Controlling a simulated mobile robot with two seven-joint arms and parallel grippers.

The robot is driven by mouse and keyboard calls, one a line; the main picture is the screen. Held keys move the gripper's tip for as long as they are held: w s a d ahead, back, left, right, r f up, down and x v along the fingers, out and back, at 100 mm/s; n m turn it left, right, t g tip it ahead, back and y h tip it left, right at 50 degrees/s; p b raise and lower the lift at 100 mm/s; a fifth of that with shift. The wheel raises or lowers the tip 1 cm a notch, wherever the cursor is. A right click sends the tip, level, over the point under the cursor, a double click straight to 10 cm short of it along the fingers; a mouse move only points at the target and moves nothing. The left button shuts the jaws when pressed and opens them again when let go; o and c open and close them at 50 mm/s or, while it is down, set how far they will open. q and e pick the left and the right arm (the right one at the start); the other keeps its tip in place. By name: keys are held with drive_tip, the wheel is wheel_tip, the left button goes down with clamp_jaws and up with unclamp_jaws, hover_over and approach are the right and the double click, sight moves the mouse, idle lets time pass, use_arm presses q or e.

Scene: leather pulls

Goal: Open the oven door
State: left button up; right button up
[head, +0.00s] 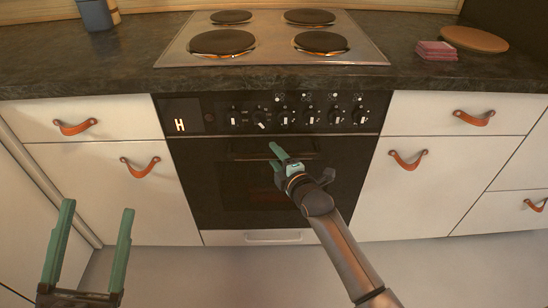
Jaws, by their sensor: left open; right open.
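The oven (210,180) has a black front door, which looks shut, below a control panel with several knobs. Its dark bar handle (245,153) runs across the top of the door and is hard to make out against the black. My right gripper (275,158) is open in front of the door at the handle's height, with its green fingers overlapping the handle in the head view. I cannot tell whether they touch it or lie around it. My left gripper (98,208) is open and empty at the lower left, in front of the left cabinets and away from the oven.
A hob (270,50) with round plates is set in the dark countertop (110,55) above. White cabinets with leather pulls (140,167) flank the oven. A drawer (222,237) sits below the door. The floor (230,275) in front looks clear.

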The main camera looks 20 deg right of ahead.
use_arm(q)
drive_tip(key=shift+s+d+r+m+h, duration=0.15)
drive_tip(key=shift+s+r+m+h, duration=0.6)
drive_tip(key=shift+r+h, duration=0.25)
use_arm(e)
drive_tip(key=shift+w+f, duration=0.1)
drive_tip(key=shift+w, duration=0.5)
drive_tip(key=shift+c, duration=0.4)
clamp_jaws()
